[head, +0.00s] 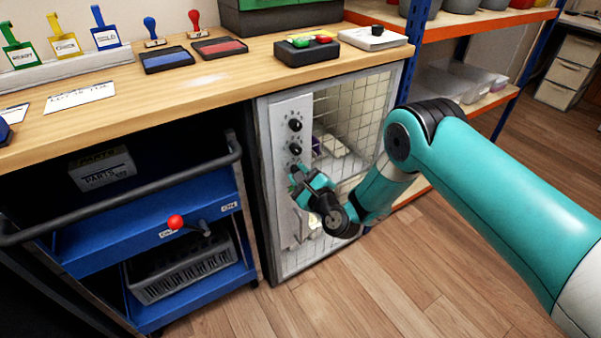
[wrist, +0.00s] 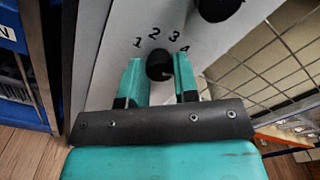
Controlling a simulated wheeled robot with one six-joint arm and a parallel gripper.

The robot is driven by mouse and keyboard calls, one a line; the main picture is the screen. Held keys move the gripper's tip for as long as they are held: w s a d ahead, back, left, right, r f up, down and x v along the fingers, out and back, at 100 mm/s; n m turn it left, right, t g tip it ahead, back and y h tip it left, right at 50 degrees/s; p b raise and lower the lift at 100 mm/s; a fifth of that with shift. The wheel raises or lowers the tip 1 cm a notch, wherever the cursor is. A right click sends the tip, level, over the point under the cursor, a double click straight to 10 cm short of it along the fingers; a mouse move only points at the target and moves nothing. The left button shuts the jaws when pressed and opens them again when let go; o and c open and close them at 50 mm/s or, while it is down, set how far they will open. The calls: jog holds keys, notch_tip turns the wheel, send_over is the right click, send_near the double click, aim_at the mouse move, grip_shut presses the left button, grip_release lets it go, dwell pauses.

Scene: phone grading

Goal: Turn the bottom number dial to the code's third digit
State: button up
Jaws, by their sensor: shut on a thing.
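The bottom number dial (wrist: 160,65) is a black knob on a pale panel (head: 280,112), with the digits 1, 2, 3 and 4 printed in an arc around it. My gripper (wrist: 159,82) has one teal finger on each side of this dial and is shut on it. In the head view my gripper (head: 299,182) is at the panel and hides most of the bottom dial. The upper dial (head: 295,125) and the middle dial (head: 295,148) show above it. I cannot tell which digit the bottom dial points to.
The panel is on a wire-mesh cabinet (head: 262,150) under the wooden bench (head: 230,75). A blue cart (head: 160,225) with a red-knobbed lever (head: 175,222) stands close on the left. A white card (head: 80,96) with unreadable writing lies on the bench. Floor is clear in front.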

jog(key=shift+w+d+m, duration=0.1)
jog(key=shift+d+m, duration=0.05)
jog(key=shift+m, duration=1.15)
jog(key=o, duration=0.8)
jog(key=shift+o, duration=0.7)
